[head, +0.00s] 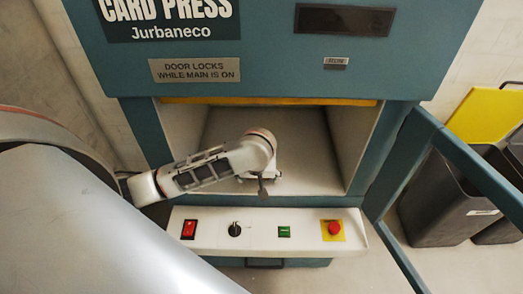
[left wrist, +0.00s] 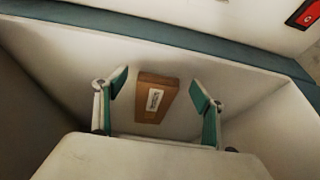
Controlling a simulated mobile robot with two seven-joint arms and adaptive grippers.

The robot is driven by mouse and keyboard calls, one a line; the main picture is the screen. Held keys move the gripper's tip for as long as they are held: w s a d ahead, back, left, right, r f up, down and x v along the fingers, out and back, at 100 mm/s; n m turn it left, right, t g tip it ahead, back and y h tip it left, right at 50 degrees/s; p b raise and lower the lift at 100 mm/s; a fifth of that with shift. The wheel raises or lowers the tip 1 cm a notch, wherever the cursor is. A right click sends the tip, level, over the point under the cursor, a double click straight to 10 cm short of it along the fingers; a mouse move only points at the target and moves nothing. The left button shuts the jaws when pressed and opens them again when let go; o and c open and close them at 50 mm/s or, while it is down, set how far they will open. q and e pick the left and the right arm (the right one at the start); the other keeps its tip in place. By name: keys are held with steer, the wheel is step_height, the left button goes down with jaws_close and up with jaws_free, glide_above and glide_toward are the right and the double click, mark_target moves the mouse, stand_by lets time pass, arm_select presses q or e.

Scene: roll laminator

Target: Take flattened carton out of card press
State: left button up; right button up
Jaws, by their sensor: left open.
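The card press (head: 280,60) is teal, and its chamber (head: 315,150) stands open at the front. My left arm reaches into the chamber in the head view, with the left gripper (head: 263,187) low inside it. In the left wrist view a small brown flattened carton (left wrist: 146,112) with a white label lies on the pale chamber surface. The left gripper (left wrist: 160,82) is open, with one teal-padded finger on each side of the carton in that view and gaps between. Contact is not visible. The carton cannot be made out in the head view.
The press door (head: 465,155) is swung open to the right. A control panel (head: 260,232) below the chamber has a red switch, a dial, a green button and a red stop button. Dark bins (head: 440,205) stand at the right, one with a yellow lid (head: 487,114).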

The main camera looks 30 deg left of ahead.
arm_select(q)
steer(key=w+a, duration=0.1)
steer(key=w, duration=0.1)
steer(key=w+a, duration=0.1)
steer(key=shift+w+a, duration=0.2)
steer(key=shift+w, duration=0.2)
steer(key=w+a, duration=0.1)
steer(key=w, duration=0.2)
steer(key=w+a+f, duration=0.1)
steer(key=shift+w+a, duration=0.15)
steer(key=shift+a, duration=0.15)
steer(key=shift+f, duration=0.1)
steer(key=c, duration=1.2)
